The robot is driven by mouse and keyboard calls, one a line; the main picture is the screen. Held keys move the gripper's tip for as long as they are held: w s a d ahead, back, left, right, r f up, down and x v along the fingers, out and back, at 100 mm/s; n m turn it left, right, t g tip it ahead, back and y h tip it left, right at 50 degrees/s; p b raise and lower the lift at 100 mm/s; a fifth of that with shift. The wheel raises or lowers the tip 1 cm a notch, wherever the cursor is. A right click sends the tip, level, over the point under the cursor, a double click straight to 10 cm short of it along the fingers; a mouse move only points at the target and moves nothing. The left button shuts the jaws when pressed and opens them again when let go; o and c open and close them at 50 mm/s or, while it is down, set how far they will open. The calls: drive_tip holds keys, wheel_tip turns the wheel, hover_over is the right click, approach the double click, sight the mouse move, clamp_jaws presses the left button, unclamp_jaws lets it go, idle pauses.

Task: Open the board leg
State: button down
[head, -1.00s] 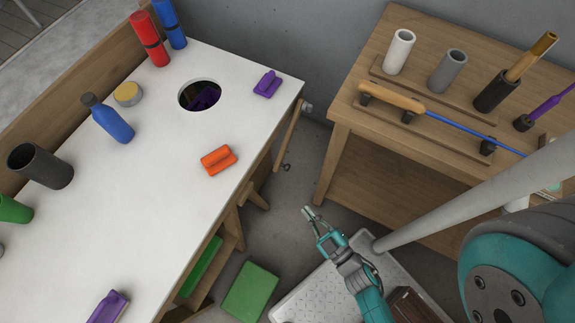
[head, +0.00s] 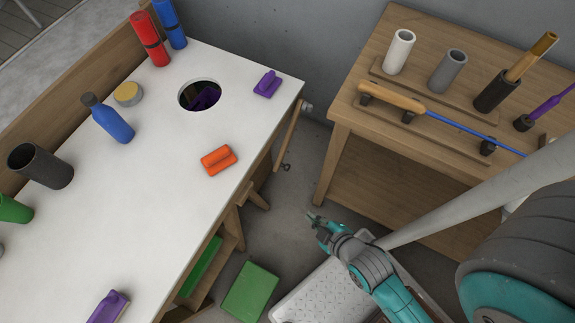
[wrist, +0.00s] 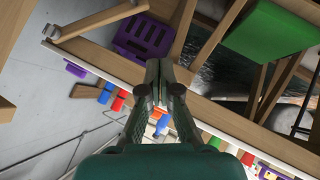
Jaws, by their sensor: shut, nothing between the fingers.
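The board (head: 180,150) is a long white work surface on a wooden frame, at the left of the head view. A slim wooden leg (head: 288,140) with a round grey fitting at its top slants down at the board's right end. A wooden bar with a grey end fitting, which looks like this leg (wrist: 95,22), lies at the upper left of the wrist view. My gripper (head: 312,216) is low over the floor, right of the board and apart from the leg. In the wrist view its fingers (wrist: 160,72) are together and empty.
A wooden bench (head: 365,130) with tubes and a blue-shafted tool stands at the right. A green box (head: 250,292) is on the floor near the board. An orange block (head: 218,160) and several bottles sit on the board. Some floor between board and bench is clear.

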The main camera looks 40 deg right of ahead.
drive_tip(key=w+d+f+n+g, duration=0.1)
drive_tip(key=w+f+n+g, duration=0.25)
drive_tip(key=w+f, duration=0.2)
wheel_tip(320, 180, up, 5)
drive_tip(key=n+g+y, duration=0.3)
drive_tip(key=n+g, duration=0.3)
drive_tip(key=n, duration=0.7)
hover_over(288, 170)
drive_tip(key=s, duration=0.2)
drive_tip(key=x, duration=0.8)
drive_tip(key=d+x, duration=0.1)
drive_tip(key=x, duration=0.2)
drive_tip(key=shift+w+f, duration=0.4)
drive_tip(key=shift+f, duration=0.1)
drive_tip(key=shift+w+d+f, duration=0.2)
drive_tip(key=shift+d+f, duration=0.2)
drive_tip(key=shift+f, duration=0.1)
drive_tip(key=shift+f, duration=0.1)
